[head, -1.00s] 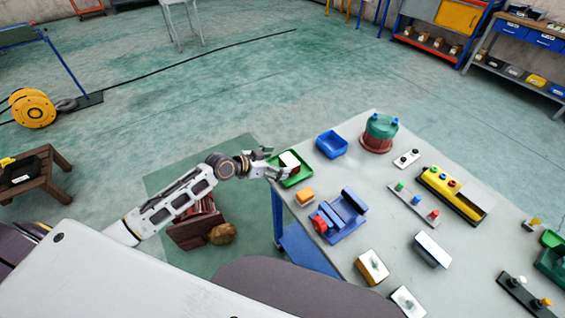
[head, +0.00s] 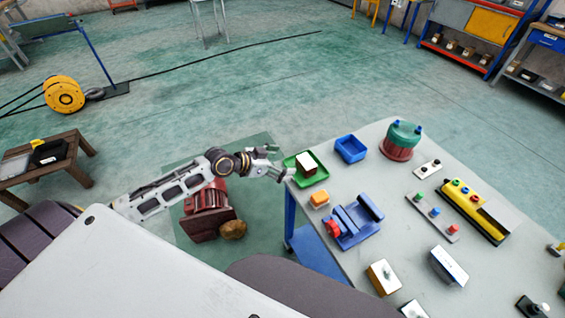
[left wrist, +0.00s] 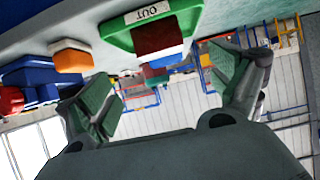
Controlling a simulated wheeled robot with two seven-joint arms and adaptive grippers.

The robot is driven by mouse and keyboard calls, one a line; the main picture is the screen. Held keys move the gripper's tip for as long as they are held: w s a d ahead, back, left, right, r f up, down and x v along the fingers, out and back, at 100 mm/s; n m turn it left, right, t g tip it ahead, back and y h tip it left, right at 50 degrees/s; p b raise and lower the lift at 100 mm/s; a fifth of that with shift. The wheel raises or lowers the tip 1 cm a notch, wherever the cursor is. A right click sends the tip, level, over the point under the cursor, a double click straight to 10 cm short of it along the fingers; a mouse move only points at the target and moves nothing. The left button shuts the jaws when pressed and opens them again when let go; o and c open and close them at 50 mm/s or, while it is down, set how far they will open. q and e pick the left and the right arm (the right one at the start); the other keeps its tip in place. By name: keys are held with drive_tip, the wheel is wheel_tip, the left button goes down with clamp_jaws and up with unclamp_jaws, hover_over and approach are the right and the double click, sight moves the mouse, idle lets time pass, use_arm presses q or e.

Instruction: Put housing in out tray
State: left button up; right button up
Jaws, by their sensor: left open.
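The green out tray (head: 316,178) sits at the table's left edge. A block with a white top and dark red-brown sides, which looks like the housing (head: 306,161), lies in it. In the left wrist view the tray (left wrist: 118,40) bears the label OUT, and the block (left wrist: 158,38) shows its red-brown side inside it. My left gripper (head: 283,161) is open and empty, just left of the tray and apart from the block. Its two spread fingers also show in the left wrist view (left wrist: 172,95). My right gripper is not in view.
A blue tray (head: 351,149) stands behind the green one. An orange block (head: 320,199) and a blue vise with a red part (head: 352,222) are in front. A green-and-red round part (head: 402,140) and a yellow button box (head: 470,208) stand farther right.

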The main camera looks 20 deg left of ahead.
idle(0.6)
use_arm(q)
drive_tip(key=a+f+n+y, duration=0.2)
drive_tip(key=a+f, duration=0.3)
drive_tip(key=f, duration=0.3)
drive_tip(key=a+f+n+y, duration=0.1)
drive_tip(key=a+f+y, duration=0.1)
drive_tip(key=a+f, duration=0.5)
drive_tip(key=s+a+f+n+g+y, duration=0.1)
drive_tip(key=s+f, duration=0.4)
drive_tip(key=f, duration=0.6)
drive_tip(key=s+a+f+n+g+y, duration=0.15)
drive_tip(key=s+f, duration=0.35)
drive_tip(key=f, duration=0.5)
drive_tip(key=s+d+f+g+y, duration=0.1)
drive_tip(key=s+d+f+g, duration=0.25)
drive_tip(key=s+f, duration=1.35)
drive_tip(key=s+d+f+g, duration=0.1)
drive_tip(key=s+d+f, duration=0.1)
drive_tip(key=s, duration=0.4)
drive_tip(key=s+d+f, duration=0.2)
drive_tip(key=s+d, duration=0.2)
drive_tip(key=s, duration=0.3)
drive_tip(key=s+d+f+g, duration=0.1)
drive_tip(key=s+d, duration=0.1)
drive_tip(key=s, duration=0.4)
drive_tip(key=shift+s+d+f+g, duration=0.3)
drive_tip(key=shift+d+f, duration=0.1)
